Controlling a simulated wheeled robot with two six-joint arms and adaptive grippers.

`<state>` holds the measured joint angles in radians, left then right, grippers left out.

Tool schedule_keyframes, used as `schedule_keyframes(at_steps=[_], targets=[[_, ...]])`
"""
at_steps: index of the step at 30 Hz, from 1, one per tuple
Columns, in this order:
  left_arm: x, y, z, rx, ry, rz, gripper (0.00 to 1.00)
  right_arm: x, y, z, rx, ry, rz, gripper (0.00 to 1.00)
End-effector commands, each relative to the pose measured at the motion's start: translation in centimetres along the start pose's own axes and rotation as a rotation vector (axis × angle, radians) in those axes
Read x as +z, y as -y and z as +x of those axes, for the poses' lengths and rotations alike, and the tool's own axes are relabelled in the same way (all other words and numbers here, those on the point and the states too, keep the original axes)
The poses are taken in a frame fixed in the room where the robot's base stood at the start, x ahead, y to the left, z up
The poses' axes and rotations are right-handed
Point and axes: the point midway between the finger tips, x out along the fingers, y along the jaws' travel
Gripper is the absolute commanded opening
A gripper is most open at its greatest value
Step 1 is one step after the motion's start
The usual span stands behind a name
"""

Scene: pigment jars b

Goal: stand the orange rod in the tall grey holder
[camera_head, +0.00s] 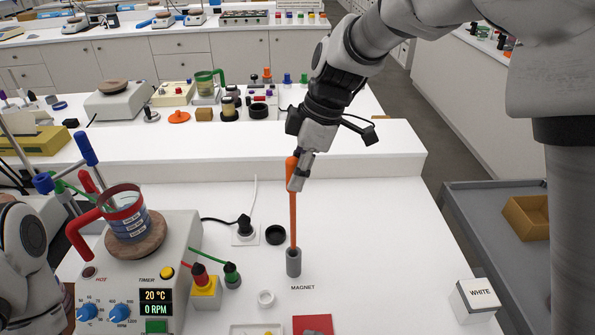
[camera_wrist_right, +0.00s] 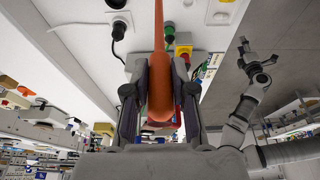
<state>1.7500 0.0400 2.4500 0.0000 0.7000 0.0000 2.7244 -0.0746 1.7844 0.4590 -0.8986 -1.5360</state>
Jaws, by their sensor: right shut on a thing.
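The orange rod (camera_head: 293,215) stands nearly upright over the white bench, its lower end at the mouth of the tall grey holder (camera_head: 293,263). The rod seems to enter the mouth, but I cannot tell how deep. My right gripper (camera_head: 298,172) is shut on the rod near its top. In the right wrist view the rod (camera_wrist_right: 158,75) runs between the two fingers, its thick rounded end towards the camera; the holder is not clearly visible there. My left gripper (camera_wrist_right: 258,68) shows at the right of the wrist view, fingers apart and empty, away from the rod and holder.
A hotplate (camera_head: 160,262) with a beaker (camera_head: 125,215) stands left. A white box (camera_head: 476,300) stands right; the bench between is clear.

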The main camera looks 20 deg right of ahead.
Motion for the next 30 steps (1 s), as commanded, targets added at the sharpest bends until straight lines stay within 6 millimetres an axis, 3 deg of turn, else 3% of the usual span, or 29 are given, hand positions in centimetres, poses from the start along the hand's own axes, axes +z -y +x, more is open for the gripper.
schedule_keyframes(at_steps=[30], targets=[[0.0,0.01,0.71,0.0,0.0,0.0,0.56,0.27,0.1,0.83,0.0,0.0,0.0,0.0]])
